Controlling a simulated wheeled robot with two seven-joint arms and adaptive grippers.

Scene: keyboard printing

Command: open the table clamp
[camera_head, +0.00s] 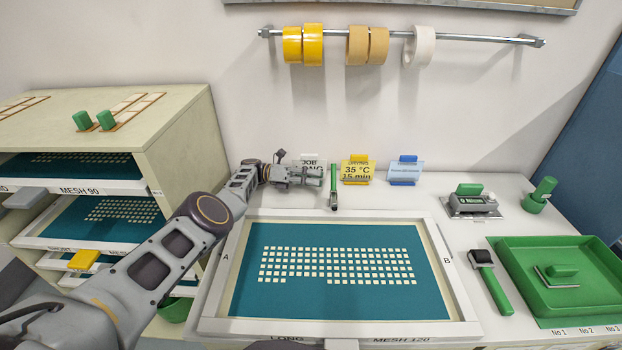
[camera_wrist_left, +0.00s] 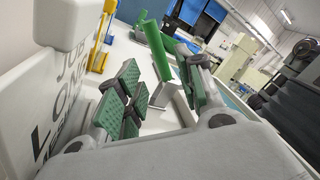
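The table clamp (camera_head: 333,187) stands at the back edge of the screen frame, with an upright green handle and a dark lower end. In the left wrist view its green handle (camera_wrist_left: 155,50) shows between my finger pads, with a grey metal part below. My left gripper (camera_head: 312,176) is just left of the clamp in the head view. In the left wrist view my left gripper (camera_wrist_left: 160,90) has its green-padded fingers apart, with nothing visibly gripped. Whether a pad touches the handle, I cannot tell. My right gripper is not in view.
A white job card (camera_head: 311,160) stands close behind my left gripper, with yellow (camera_head: 357,170) and blue (camera_head: 405,170) cards to its right. The framed screen (camera_head: 455,250) lies in front. A green tray (camera_head: 510,262) is at right. A shelf cabinet (camera_head: 185,140) is at left.

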